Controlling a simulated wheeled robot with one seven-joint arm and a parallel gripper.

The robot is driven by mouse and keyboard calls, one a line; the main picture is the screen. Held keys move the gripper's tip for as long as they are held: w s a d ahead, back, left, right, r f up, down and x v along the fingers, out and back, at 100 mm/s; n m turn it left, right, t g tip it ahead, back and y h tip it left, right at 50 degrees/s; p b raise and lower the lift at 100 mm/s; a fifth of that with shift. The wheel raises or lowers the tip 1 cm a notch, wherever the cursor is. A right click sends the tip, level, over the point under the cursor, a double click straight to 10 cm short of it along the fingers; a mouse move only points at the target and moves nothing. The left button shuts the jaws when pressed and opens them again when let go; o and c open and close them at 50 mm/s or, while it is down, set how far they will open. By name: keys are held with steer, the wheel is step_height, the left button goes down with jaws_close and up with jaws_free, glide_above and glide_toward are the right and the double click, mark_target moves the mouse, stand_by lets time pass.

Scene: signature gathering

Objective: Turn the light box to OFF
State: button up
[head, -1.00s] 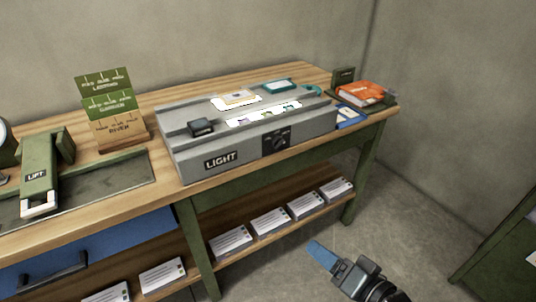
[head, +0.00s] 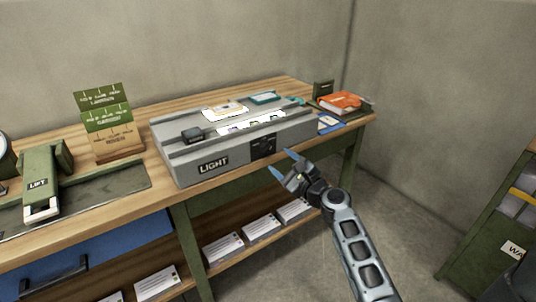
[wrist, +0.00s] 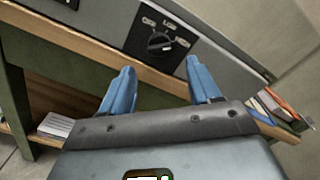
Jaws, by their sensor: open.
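The grey light box (head: 187,175) stands on the wooden bench with a LIGHT label on its front. Its top panel is lit white. A black dial plate (head: 263,146) sits on the front face, right of the label. In the wrist view, the dial knob (wrist: 160,43) is above and between my fingertips, with small position words around it; which one it points to I cannot tell surely. My gripper (head: 281,163) is open and empty, its blue fingers apart, in front of the box and a little right of the dial. It also shows in the wrist view (wrist: 159,82), apart from the knob.
The bench's wooden front edge (head: 110,214) runs below the box. A orange book (head: 341,102) and a blue card (head: 330,123) lie right of the box. A green lift device (head: 42,185) stands left. Stacks of papers (head: 223,247) fill the lower shelf.

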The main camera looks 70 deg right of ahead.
mark_target(266, 149)
steer(key=x, duration=0.6)
steer(key=shift+w, duration=0.1)
steer(key=c, duration=1)
